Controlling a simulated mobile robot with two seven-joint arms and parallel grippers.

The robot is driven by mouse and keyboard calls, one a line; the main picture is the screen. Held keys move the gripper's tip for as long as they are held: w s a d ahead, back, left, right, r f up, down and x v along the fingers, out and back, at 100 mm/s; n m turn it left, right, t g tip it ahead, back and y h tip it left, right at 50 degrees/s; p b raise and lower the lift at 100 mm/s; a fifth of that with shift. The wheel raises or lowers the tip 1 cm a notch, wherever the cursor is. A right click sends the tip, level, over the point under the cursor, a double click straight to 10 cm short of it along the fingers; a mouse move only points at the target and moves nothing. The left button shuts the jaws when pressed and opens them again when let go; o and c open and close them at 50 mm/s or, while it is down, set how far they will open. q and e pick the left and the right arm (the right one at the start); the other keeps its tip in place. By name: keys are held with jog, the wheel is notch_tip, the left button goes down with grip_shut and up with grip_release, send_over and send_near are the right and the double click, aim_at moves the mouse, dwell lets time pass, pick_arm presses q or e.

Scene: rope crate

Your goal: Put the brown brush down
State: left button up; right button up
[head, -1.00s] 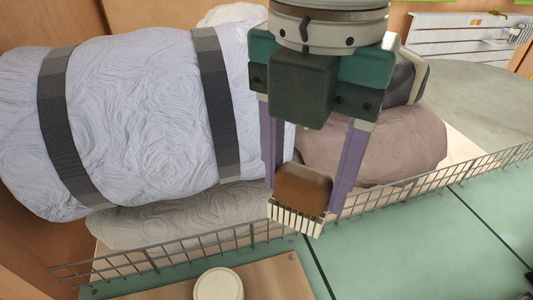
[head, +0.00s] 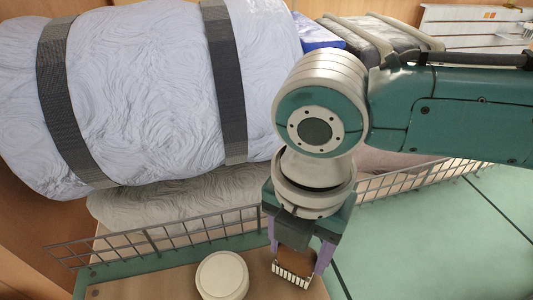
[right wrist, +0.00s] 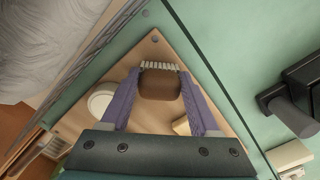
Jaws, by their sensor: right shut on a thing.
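The brown brush (head: 294,264) has a brown block and a row of pale bristles. My right gripper (head: 297,262) is shut on it, one purple finger on each side. In the head view the brush is over the wooden board (head: 257,277), right of the white round lid-like thing (head: 222,276). In the right wrist view the brush (right wrist: 160,84) sits between the fingers of the gripper (right wrist: 158,88), with the board (right wrist: 147,60) behind it. I cannot tell whether the brush touches the board. My left gripper is not in view.
A low wire fence (head: 160,238) runs behind the board. Beyond it lie a large strapped pale roll (head: 140,95) and a grey bundle (head: 165,207). A small tan block (right wrist: 181,126) is on the board. The green surface (head: 440,240) at right is clear.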

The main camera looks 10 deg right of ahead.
jog(key=shift+f, duration=0.15)
jog(key=o, duration=1.4)
jog(key=shift+o, duration=0.2)
